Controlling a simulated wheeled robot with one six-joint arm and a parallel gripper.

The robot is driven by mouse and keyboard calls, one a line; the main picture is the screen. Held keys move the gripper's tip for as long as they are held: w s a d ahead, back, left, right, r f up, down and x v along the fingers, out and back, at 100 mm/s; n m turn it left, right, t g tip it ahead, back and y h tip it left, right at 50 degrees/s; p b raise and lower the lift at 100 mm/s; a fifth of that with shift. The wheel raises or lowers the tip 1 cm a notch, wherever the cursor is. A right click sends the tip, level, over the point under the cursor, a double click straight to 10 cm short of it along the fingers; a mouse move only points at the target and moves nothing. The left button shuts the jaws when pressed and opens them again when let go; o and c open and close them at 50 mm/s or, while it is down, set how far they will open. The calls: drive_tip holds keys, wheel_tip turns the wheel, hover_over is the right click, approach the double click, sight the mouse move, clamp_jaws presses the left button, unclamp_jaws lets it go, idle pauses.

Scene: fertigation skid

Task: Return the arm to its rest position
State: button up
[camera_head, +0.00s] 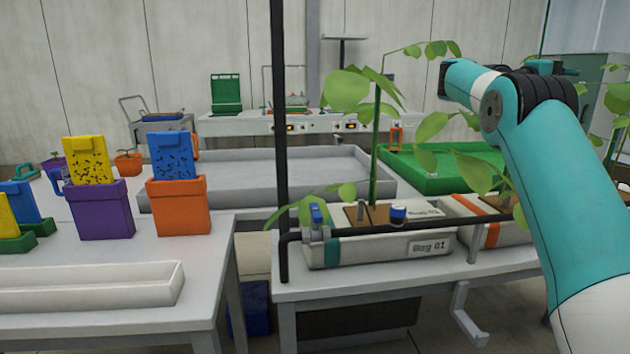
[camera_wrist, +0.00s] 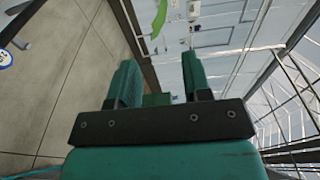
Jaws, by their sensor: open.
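My arm (camera_head: 560,170) rises at the right of the head view, teal and white, bent at a black joint near the top. Its upper link points left and away, and my gripper is not clearly seen there. In the wrist view my gripper (camera_wrist: 160,88) shows two teal fingers standing apart on a dark bar, with nothing between them. Beyond the fingers are a wall and floor, tilted in the picture.
A bench with a white grow bag (camera_head: 380,248), plants and a black pipe (camera_head: 281,150) stands left of my arm. A green tray (camera_head: 450,185) lies behind it. Purple (camera_head: 100,210) and orange (camera_head: 178,207) holders with cards stand on the left table. Plant leaves hang close to my arm.

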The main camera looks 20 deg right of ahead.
drive_tip(key=w+a+f+n+t+y, duration=0.4)
drive_tip(key=w+a+n+t, duration=0.75)
drive_tip(key=a+n, duration=0.3)
drive_tip(key=s+a+f+n+t+y, duration=0.1)
drive_tip(key=a+f+n+y, duration=0.2)
drive_tip(key=a+n, duration=0.3)
drive_tip(key=a+f+n+y, duration=0.3)
drive_tip(key=a+n, duration=0.1)
drive_tip(key=a, duration=0.5)
drive_tip(key=s+a+f+n+t+y, duration=0.1)
drive_tip(key=a+f+n+y, duration=0.25)
drive_tip(key=a, duration=0.35)
drive_tip(key=s+a+f+n+g+y, duration=0.2)
drive_tip(key=s+a+f+n, duration=0.1)
drive_tip(key=s+a+n, duration=0.3)
drive_tip(key=s+a+f+n+g+y, duration=0.1)
drive_tip(key=s+a+f+n+y, duration=0.15)
drive_tip(key=s+a, duration=0.45)
drive_tip(key=s+a+f+n+g+y, duration=0.25)
drive_tip(key=s+a+n, duration=0.25)
drive_tip(key=s, duration=0.5)
drive_tip(key=s+a+f+n+g+y, duration=0.1)
drive_tip(key=s+a+f+n+g, duration=0.15)
drive_tip(key=s+a+n, duration=0.45)
wheel_tip(320, 180, up, 18)
drive_tip(key=s+d+m+p, duration=0.1)
drive_tip(key=d+m+p, duration=0.1)
drive_tip(key=p, duration=1.5)
drive_tip(key=shift+s, duration=0.4)
